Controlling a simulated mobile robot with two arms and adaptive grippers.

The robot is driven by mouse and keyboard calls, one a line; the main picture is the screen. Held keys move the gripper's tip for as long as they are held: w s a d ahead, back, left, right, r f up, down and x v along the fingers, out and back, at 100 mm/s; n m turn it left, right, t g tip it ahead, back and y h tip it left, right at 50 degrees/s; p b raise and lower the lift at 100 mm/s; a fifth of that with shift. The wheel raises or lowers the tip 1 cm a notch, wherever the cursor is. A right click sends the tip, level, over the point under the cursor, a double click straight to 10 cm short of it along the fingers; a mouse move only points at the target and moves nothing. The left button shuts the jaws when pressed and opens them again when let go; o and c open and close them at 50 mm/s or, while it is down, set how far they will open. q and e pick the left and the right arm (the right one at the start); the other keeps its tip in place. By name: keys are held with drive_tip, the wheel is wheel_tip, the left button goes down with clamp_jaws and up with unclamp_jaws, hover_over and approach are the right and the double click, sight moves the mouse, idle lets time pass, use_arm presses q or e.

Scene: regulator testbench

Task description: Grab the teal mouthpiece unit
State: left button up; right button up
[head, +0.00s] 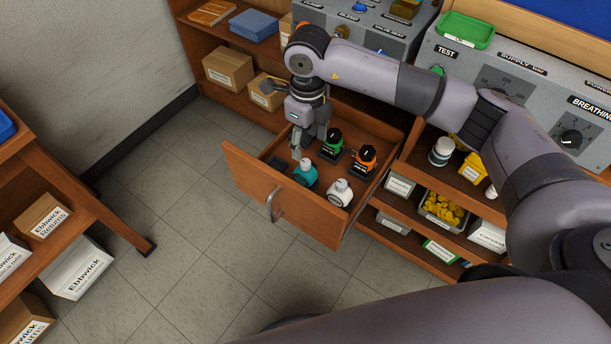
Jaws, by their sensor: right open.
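The teal mouthpiece unit (306,175) stands in the open wooden drawer (248,188), near its front left side, with a pale top. My right gripper (297,150) reaches down over the drawer, just behind and above the teal unit. It is open, with nothing seen between its fingers. Whether a fingertip touches the teal unit I cannot tell. My left gripper is not in view.
The drawer also holds a white unit (340,193), an orange unit (364,160) and a green-topped unit (332,142). Shelves with cartons stand behind. The bench (505,88) with test panels is at the right. Floor (180,215) left of the drawer is clear.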

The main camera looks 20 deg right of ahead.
sight(305, 162)
wheel_tip(305, 162, down, 4)
drive_tip(key=shift+f, duration=0.1)
drive_tip(key=shift+a+f+p, duration=0.15)
drive_tip(key=shift+f+p, duration=0.1)
drive_tip(key=shift+f, duration=1.15)
drive_tip(key=shift+a+f+p, duration=0.1)
drive_tip(key=shift+f+p, duration=0.15)
drive_tip(key=shift+f, duration=1.1)
drive_tip(key=shift+c, duration=0.5)
clamp_jaws()
